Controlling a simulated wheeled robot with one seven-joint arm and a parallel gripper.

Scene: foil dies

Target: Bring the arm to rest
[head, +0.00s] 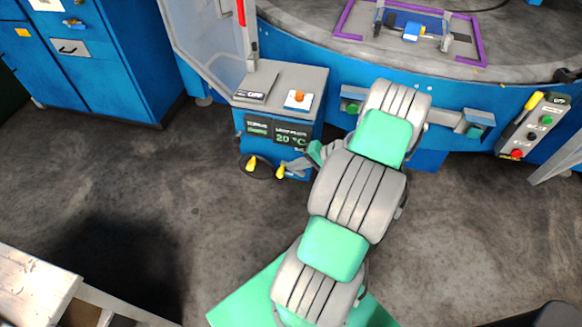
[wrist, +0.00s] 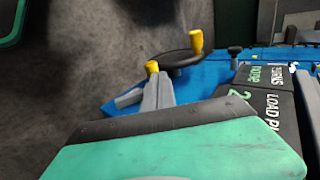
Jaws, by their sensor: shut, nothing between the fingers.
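My arm reaches forward from the bottom of the head view. My gripper (head: 287,168) is at the front of a blue control box (head: 283,176), beside a dark handwheel (head: 262,174) with yellow knobs. In the wrist view, my gripper (wrist: 155,78) shows as grey fingers, shut and empty. The handwheel (wrist: 177,59) is just beyond the fingertips there. One yellow knob appears right at the fingertips; I cannot tell whether they touch.
The box's display (head: 291,137) reads 20 °C. A blue machine with a round table (head: 480,60) stands behind my arm. A button panel (head: 535,126) is at right, blue cabinets (head: 75,60) at upper left, a pale bench (head: 35,285) at lower left. The floor at left is clear.

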